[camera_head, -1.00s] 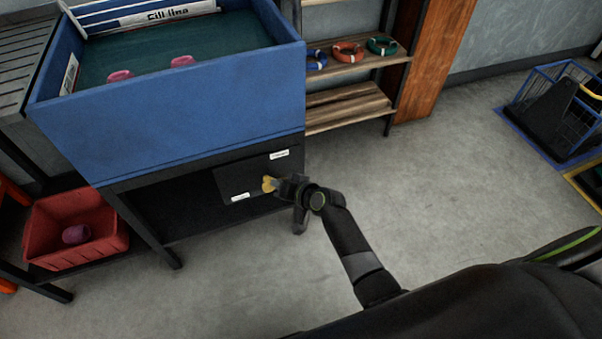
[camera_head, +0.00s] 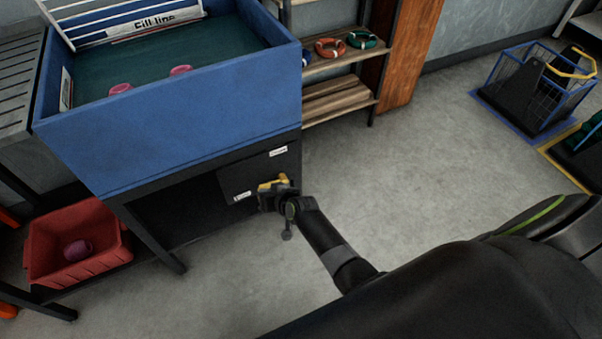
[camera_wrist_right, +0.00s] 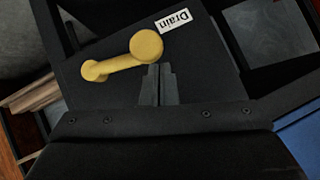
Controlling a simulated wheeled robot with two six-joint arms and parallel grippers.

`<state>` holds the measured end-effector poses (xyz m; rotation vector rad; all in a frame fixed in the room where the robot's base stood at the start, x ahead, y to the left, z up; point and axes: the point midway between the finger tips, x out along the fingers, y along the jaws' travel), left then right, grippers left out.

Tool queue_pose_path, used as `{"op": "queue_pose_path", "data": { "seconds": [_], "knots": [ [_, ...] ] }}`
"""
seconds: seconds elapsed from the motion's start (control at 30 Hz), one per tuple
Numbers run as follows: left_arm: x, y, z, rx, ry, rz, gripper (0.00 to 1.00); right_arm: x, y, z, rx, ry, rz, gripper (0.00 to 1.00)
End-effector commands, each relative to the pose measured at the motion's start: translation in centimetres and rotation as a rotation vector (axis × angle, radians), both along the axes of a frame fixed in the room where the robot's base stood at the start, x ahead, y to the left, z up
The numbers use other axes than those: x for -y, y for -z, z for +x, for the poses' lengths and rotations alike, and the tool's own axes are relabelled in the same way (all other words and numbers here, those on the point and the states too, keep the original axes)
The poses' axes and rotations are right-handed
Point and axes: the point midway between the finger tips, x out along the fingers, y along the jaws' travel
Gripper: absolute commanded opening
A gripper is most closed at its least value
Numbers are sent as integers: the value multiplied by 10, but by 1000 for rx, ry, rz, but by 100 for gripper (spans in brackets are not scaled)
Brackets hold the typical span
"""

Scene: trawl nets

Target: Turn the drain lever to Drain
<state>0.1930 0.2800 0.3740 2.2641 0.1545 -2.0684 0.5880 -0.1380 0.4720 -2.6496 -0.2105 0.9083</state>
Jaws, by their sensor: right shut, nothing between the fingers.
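The yellow drain lever (camera_head: 272,183) is on a dark panel (camera_head: 232,178) under the blue tank. In the right wrist view the lever (camera_wrist_right: 120,62) has a large round knob at one end and a smaller end to the left. In the head view my right gripper (camera_head: 268,198) is just below the lever and partly covers the panel. My left gripper is not in view.
The blue tank (camera_head: 180,125) holds pink floats above the panel. A red crate (camera_head: 75,262) with a float stands at the left. A wooden shelf (camera_head: 340,92) with rings is behind, and a wire basket (camera_head: 550,85) is at the far right. The grey floor between is clear.

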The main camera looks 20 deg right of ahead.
Motion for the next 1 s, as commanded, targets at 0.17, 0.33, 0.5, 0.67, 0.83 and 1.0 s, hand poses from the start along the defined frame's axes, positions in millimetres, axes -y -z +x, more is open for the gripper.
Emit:
{"op": "queue_pose_path", "data": {
  "seconds": [0.17,0.33,0.5,0.67,0.83,1.0],
  "knots": [
    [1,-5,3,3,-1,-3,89,-3,5,0,0,0,0,0],
    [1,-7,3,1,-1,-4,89,-5,7,0,-1,-1,1,0],
    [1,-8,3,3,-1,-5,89,-5,8,-1,-4,-1,2,0],
    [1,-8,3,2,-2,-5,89,-6,9,-2,-6,-1,3,0],
    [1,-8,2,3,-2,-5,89,-6,9,-2,-9,-2,3,0],
    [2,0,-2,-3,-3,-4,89,-6,5,-2,-9,-2,3,0]
  ]
}}
